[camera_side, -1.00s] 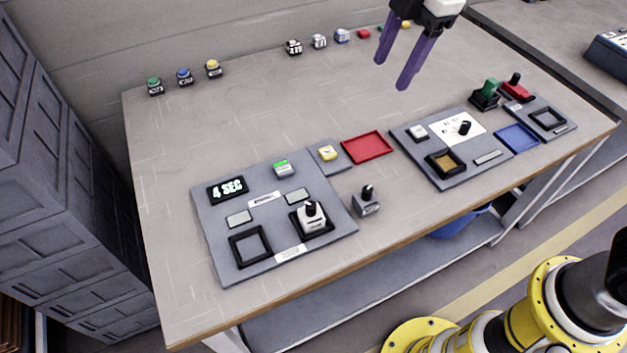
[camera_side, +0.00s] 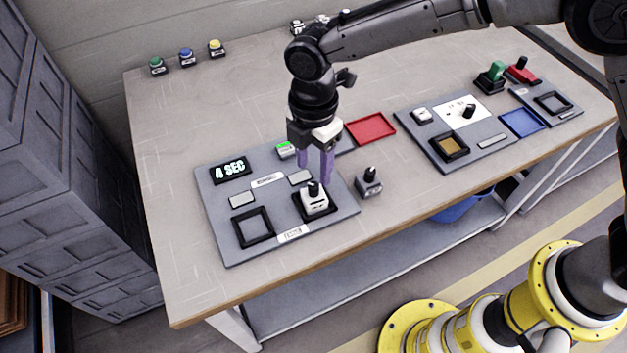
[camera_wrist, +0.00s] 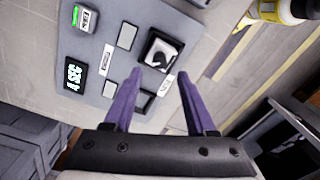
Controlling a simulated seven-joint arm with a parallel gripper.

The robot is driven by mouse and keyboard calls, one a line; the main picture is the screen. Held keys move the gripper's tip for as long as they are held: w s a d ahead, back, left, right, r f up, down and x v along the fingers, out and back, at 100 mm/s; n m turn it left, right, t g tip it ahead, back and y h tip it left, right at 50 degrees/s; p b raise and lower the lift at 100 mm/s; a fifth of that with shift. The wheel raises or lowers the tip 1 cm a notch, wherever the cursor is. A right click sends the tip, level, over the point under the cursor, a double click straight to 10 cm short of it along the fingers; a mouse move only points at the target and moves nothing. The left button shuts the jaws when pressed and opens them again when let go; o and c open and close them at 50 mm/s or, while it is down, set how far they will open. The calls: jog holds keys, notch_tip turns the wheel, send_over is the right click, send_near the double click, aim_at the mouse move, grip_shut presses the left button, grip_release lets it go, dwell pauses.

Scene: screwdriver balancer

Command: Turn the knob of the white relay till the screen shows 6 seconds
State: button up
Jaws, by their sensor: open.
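The white relay (camera_side: 316,204) with a black knob on top sits in a black square socket on the grey panel (camera_side: 213,197). The screen (camera_side: 231,170) at the panel's upper left reads 4 SEC. My gripper (camera_side: 315,175) is open and empty, pointing down above the panel, just behind the relay in the side view. In the wrist view the relay (camera_wrist: 160,53) lies ahead of and between the purple fingers (camera_wrist: 160,75), with clear space between it and them. The screen (camera_wrist: 74,75) shows at the left there.
A second black frame (camera_side: 253,228) on the panel is empty. A grey relay with a black knob (camera_side: 369,182) stands right of the panel. A green-topped button block (camera_side: 285,150) is close behind my gripper. A red tray (camera_side: 371,129) and a second panel (camera_side: 470,158) lie further right.

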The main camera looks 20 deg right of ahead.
aim_at(313, 185)
notch_tip(313, 185, down, 6)
jog(key=shift+f, duration=0.1)
dwell(0.4)
grip_shut()
